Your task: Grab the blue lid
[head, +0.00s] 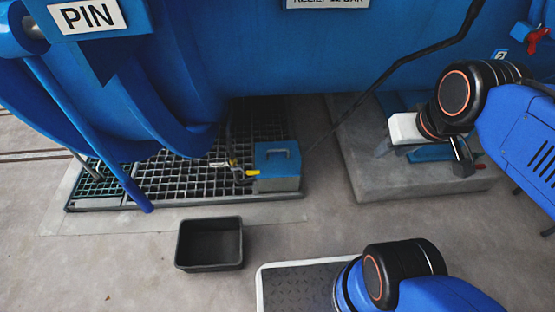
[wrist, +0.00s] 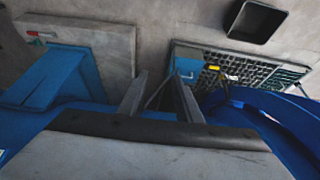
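In the wrist view the blue lid (wrist: 186,68) shows beyond my fingers, partly hidden by the right finger. My gripper (wrist: 160,95) is open, with two grey fingers apart and nothing between them. In the head view my gripper (head: 421,154) is at the right, over the concrete slab, well apart from the lid.
A yellow-handled valve (head: 238,170) is just left of the lid. The large blue vessel (head: 290,60) hangs over the grate (head: 185,180). An empty dark bin (head: 209,265) stands in front. A concrete slab (head: 365,180) carries a blue foot. A dark cable slants down behind the lid.

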